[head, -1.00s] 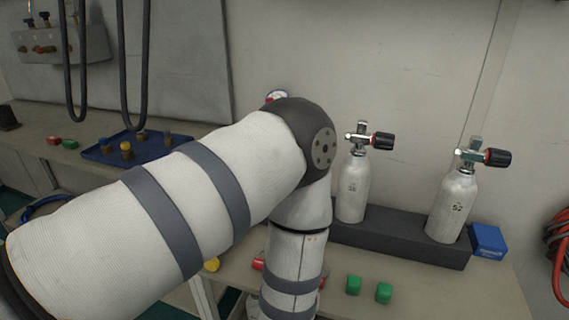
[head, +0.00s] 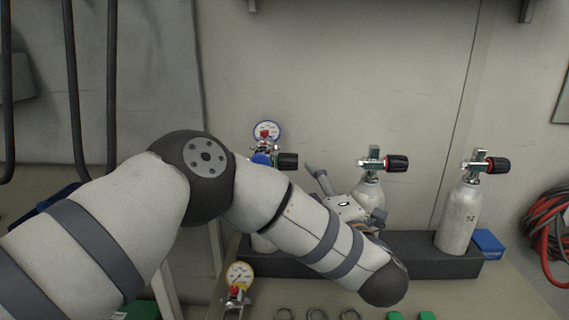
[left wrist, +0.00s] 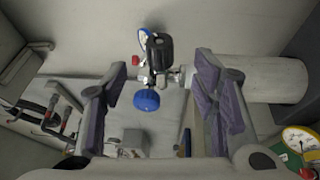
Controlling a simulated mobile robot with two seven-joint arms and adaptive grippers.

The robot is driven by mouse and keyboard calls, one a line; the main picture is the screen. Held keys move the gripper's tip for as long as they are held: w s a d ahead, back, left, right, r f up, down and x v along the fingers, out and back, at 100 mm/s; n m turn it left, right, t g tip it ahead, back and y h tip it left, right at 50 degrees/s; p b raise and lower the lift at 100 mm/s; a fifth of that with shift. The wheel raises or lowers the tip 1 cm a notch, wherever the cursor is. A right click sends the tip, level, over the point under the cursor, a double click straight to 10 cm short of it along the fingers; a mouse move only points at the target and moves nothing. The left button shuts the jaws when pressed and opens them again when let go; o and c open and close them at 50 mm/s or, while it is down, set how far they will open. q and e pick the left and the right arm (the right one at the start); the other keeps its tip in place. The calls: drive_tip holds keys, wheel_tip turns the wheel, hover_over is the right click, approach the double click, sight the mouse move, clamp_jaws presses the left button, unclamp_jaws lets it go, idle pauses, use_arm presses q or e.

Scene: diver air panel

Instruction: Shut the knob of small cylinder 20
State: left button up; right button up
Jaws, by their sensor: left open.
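Three pale small cylinders stand in a row in the head view: a left one mostly behind my left arm, a middle one (head: 368,194) and a right one (head: 458,218). Each has a black knob: left (head: 287,161), middle (head: 397,163), right (head: 497,164). I cannot read which is 20. My left gripper (head: 342,190) is open in front of the row, between the left and middle cylinders. In the left wrist view a cylinder (left wrist: 265,78) lies sideways, its black knob (left wrist: 160,52) and a blue knob (left wrist: 147,101) between the open, empty fingers (left wrist: 162,72). My right gripper is out of view.
The cylinders stand in a dark rack (head: 425,262). A blue box (head: 488,244) is at its right end. A gauge (head: 267,131) rises above the left cylinder; a yellow gauge (head: 239,276) and green pieces (head: 426,316) lie in front. Red hose (head: 548,235) hangs at right.

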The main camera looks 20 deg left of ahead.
sight(294, 161)
use_arm(q)
drive_tip(key=x, duration=0.9)
drive_tip(key=shift+w+b, duration=0.25)
drive_tip(key=shift+b, duration=0.1)
drive_tip(key=shift+w+a+r, duration=0.1)
drive_tip(key=shift+w+a, duration=0.3)
drive_tip(key=shift+w, duration=0.05)
drive_tip(key=c, duration=1.2)
